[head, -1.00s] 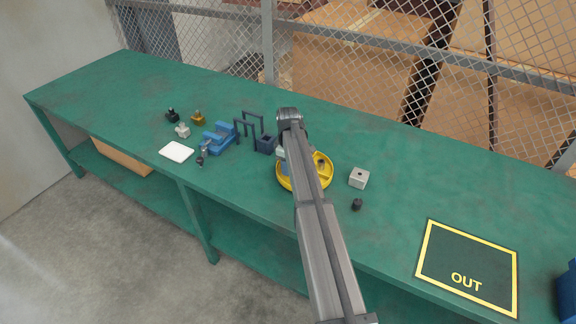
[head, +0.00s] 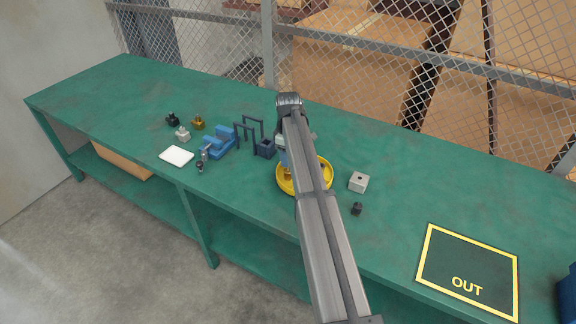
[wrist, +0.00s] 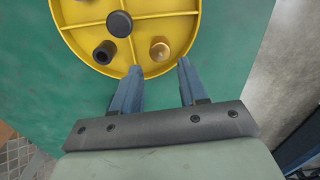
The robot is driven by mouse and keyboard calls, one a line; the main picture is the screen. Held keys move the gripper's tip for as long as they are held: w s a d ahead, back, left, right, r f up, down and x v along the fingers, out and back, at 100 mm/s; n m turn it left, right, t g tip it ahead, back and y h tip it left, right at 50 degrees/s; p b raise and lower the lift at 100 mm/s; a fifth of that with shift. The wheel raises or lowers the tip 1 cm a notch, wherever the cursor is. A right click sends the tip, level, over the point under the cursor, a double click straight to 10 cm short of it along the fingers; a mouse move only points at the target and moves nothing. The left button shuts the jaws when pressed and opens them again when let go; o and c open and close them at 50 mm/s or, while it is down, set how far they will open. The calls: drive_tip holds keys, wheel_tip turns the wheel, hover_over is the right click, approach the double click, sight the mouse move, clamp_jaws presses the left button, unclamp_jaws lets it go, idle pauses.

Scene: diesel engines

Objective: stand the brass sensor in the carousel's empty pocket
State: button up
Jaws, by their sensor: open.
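The yellow carousel (head: 283,186) stands on the green bench, partly hidden by my arm in the head view. The wrist view shows its yellow rim and dividers (wrist: 172,22) around a black hub. A round brass piece, seemingly the brass sensor (wrist: 160,48), stands in the pocket nearest my fingertips, seen nearly end-on. The pocket left of it holds a dark hollow cylinder (wrist: 104,52).
A pale block with a hole (head: 359,182) and a small black piece (head: 357,209) lie right of the carousel. To the left are a blue fixture (head: 218,143), dark frames, a white plate (head: 177,156) and a gold piece (head: 198,123). The bench before the OUT square (head: 467,270) is clear.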

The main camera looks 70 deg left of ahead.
sight(288, 170)
wheel_tip(288, 170, up, 5)
drive_tip(key=shift+r, duration=0.2)
idle(0.5)
